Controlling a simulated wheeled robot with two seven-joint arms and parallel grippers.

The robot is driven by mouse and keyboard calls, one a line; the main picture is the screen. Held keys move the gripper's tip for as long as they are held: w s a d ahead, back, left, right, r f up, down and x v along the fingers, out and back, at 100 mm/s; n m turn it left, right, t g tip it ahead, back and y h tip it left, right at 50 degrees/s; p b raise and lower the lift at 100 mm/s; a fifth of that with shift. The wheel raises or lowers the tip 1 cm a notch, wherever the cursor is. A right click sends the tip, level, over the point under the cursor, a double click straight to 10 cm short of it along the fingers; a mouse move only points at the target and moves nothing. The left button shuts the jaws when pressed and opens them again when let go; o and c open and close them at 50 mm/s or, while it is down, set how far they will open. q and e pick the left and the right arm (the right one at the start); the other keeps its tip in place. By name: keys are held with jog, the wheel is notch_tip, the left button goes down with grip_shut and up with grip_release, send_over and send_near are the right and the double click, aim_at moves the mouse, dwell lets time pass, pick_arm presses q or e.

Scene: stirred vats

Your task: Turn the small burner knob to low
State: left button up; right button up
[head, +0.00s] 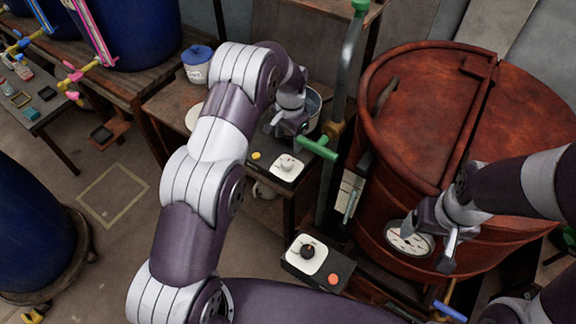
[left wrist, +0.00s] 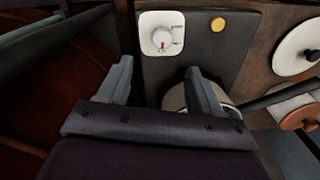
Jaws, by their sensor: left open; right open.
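The small burner knob (head: 287,164) is a white dial on a white square plate, set in a dark panel beside a yellow button. My right gripper (head: 430,245) is open and empty in front of the copper vat's dial.
A black knob on a white plate (head: 306,254) with a red button sits nearer, on a separate panel. The large copper vat (head: 405,125) fills the right. A green-handled pipe (head: 320,148) stands beside the small burner panel. A blue-lidded jar (head: 197,66) is at the back left.

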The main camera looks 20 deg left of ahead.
aim_at(287, 162)
pick_arm(q)
jog(key=f, duration=0.3)
jog(key=f+p, duration=0.1)
jog(key=f, duration=0.3)
jog(key=f+p, duration=0.1)
jog(key=f, duration=0.3)
jog(key=shift+w+a, duration=0.25)
jog(key=shift+a, duration=0.05)
jog(key=shift+s+f, duration=0.1)
jog(key=shift+f, duration=0.5)
jog(key=shift+a+f, duration=0.1)
jog(key=shift+f, duration=0.05)
jog(key=c, duration=1.1)
jog(key=shift+o, duration=0.2)
